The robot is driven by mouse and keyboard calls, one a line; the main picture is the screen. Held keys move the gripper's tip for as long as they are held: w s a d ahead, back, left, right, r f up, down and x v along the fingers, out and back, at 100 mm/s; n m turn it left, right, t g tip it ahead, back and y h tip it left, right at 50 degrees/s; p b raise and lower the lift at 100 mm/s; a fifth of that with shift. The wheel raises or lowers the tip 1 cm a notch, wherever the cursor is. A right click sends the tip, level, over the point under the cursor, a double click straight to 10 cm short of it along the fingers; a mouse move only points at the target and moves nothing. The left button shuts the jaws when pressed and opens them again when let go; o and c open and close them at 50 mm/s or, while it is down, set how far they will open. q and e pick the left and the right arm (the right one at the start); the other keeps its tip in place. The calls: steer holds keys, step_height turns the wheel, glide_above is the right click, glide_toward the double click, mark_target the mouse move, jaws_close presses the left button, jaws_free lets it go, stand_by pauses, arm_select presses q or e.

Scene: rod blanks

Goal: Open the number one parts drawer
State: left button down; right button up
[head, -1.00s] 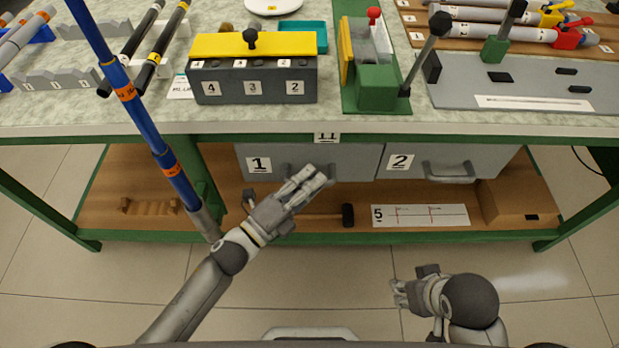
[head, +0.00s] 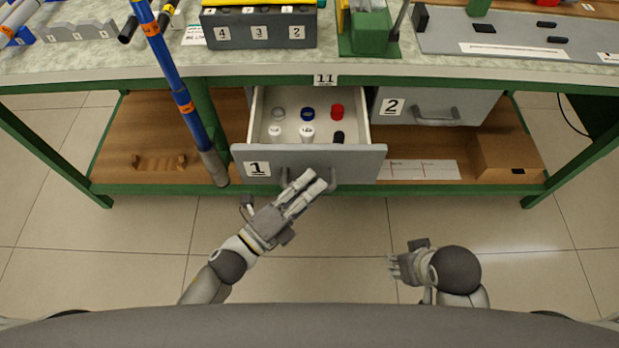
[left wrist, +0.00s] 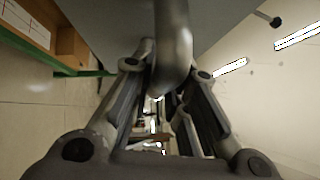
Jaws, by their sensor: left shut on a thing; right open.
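The number one drawer (head: 330,159) hangs under the workbench and is pulled out, its grey front marked with a "1" label. Inside it lie several small parts: a grey ring, a blue ring (head: 307,113), a red piece (head: 337,111), two white pieces and a black piece (head: 338,137). My left gripper (head: 312,182) is shut on the drawer's handle (head: 332,180); the handle bar also shows between the fingers in the left wrist view (left wrist: 172,50). My right gripper (head: 392,266) is open and empty, low on the right, apart from the bench.
The number two drawer (head: 436,108) is shut to the right. A blue pole with orange bands (head: 170,70) stands just left of drawer one. A cardboard box (head: 507,155) sits on the lower shelf. The floor in front is clear.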

arm_select(q)
steer(key=shift+s, duration=0.1)
arm_select(e)
steer(key=shift+a+f, duration=0.1)
steer(key=shift+f, duration=0.05)
arm_select(q)
steer(key=shift+f, duration=0.1)
steer(key=c, duration=1.4)
jaws_free()
arm_select(e)
steer(key=shift+s, duration=0.15)
steer(key=shift+s, duration=0.1)
arm_select(q)
steer(key=shift+a, duration=0.1)
steer(key=v, duration=1.2)
